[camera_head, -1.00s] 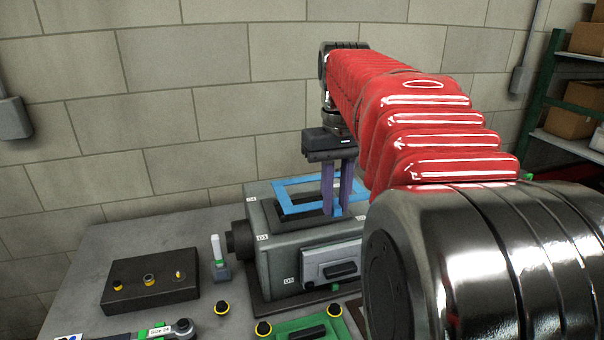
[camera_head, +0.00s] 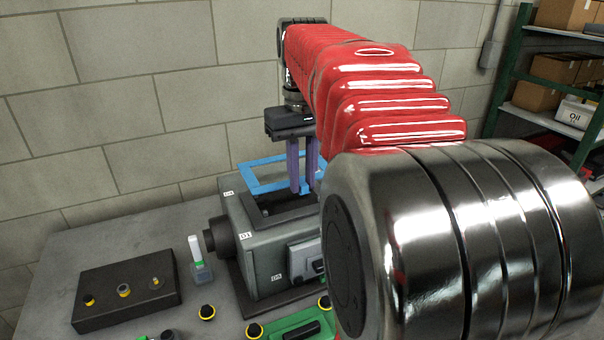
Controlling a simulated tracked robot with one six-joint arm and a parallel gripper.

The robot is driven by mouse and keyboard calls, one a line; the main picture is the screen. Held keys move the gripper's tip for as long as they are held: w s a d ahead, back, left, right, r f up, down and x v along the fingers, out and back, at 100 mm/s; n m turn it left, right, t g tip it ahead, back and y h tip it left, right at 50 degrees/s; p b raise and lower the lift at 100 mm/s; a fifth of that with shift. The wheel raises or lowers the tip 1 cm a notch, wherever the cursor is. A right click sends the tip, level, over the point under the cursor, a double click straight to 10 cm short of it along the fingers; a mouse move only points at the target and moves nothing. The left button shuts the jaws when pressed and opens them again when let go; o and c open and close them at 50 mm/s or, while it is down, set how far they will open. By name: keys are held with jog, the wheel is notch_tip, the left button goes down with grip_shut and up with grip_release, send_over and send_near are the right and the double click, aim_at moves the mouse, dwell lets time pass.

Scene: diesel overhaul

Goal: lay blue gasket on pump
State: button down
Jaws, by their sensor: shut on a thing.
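The blue gasket (camera_head: 262,160) is a thin rectangular frame over the top of the grey pump (camera_head: 262,236). My gripper (camera_head: 305,186), with purple fingers pointing down, is shut on the gasket's near right side. The gasket looks roughly level and is set toward the back of the pump's top. The dark opening in the pump's top shows in front of it. I cannot tell whether the gasket touches the pump. My red arm and dark metal joint hide the pump's right side and the gasket's right end.
A dark block with several knobs (camera_head: 126,291) lies on the grey bench at left. A small green-and-white bottle (camera_head: 199,262) stands beside the pump. A wall stands behind; a shelf (camera_head: 515,95) is at right.

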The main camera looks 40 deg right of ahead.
jog(key=shift+f, duration=3.3)
jog(key=shift+s, duration=0.1)
jog(key=shift+f, duration=0.9)
jog(key=c, duration=1.5)
grip_release()
jog(key=shift+c, duration=0.2)
jog(key=shift+r, duration=0.1)
notch_tip(320, 180, up, 14)
jog(key=shift+a+f, duration=0.1)
jog(key=shift+f, duration=0.1)
